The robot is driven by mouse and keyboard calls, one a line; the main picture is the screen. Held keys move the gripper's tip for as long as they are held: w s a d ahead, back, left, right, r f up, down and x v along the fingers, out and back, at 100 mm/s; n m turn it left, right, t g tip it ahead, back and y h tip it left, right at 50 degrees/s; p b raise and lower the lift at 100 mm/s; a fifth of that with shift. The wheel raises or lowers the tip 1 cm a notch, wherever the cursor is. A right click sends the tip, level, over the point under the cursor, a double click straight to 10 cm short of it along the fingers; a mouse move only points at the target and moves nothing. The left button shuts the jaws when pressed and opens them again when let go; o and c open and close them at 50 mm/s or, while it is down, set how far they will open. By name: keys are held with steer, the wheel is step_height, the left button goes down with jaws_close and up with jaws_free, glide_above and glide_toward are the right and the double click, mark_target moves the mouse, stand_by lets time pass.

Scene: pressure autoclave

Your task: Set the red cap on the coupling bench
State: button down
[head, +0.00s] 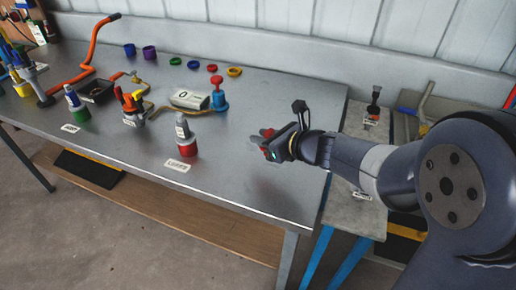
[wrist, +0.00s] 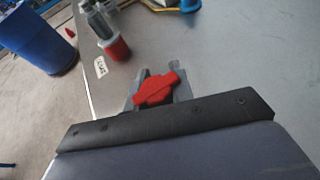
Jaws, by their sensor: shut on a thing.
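My gripper (head: 264,146) is shut on the red cap (head: 268,153), above the right part of the long grey metal bench (head: 245,195). In the wrist view the red cap (wrist: 156,88) sits between the two grey fingers of my gripper (wrist: 158,85), which hide part of its sides. It is a small lobed red piece. A red-based fitting with a grey upper part (head: 186,138) stands on the bench to the left of my gripper, behind a white label (head: 177,166). The gap between cap and bench top is hard to judge.
Green-based (head: 77,107) and yellow-based (head: 20,85) fittings stand farther left. A gauge box (head: 190,98), a blue fitting with a red top (head: 218,97) and several coloured rings lie behind. A smaller side table (head: 355,150) adjoins on the right. The front right bench top is clear.

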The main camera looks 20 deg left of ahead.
steer(key=shift+f+b, duration=0.55)
steer(key=shift+f, duration=1.75)
steer(key=shift+f, duration=0.15)
steer(key=c, duration=1.2)
jaws_free()
steer(key=shift+c, duration=0.2)
steer(key=shift+r, duration=0.25)
steer(key=p+v, duration=0.1)
steer(key=v, duration=1.1)
steer(key=shift+f, duration=0.15)
